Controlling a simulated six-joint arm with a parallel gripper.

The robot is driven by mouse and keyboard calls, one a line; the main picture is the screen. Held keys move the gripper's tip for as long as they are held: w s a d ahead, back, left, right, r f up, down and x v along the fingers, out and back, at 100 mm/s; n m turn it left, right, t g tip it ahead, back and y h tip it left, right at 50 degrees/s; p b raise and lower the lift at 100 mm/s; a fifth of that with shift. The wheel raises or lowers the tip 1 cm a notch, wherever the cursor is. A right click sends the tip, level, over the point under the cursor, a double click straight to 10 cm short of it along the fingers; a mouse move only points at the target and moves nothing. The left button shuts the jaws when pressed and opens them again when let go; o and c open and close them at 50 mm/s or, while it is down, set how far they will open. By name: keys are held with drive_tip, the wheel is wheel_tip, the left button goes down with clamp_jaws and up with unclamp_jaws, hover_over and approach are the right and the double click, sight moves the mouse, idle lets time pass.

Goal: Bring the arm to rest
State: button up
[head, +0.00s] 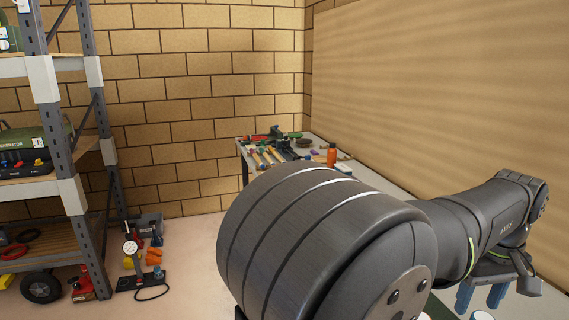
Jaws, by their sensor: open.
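My own arm fills the lower middle and right of the head view. A large dark ribbed round joint is close to the camera, and a dark link runs from it to another joint at the right.
Tools lie on the bench's far end, with an orange bottle (331,154). A metal shelf rack (70,195) stands at left, with a dial gauge (130,247) and other items on the floor beside it. Pale floor (190,245) is clear between.

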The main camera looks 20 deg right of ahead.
drive_tip(key=shift+w+d+f+m, duration=0.1)
drive_tip(key=shift+f+m, duration=0.1)
drive_tip(key=shift+m, duration=2.05)
drive_tip(key=shift+f+m, duration=0.2)
drive_tip(key=shift+m, duration=2.05)
wheel_tip(320, 180, down, 14)
drive_tip(key=m, duration=1.1)
drive_tip(key=shift+m, duration=0.4)
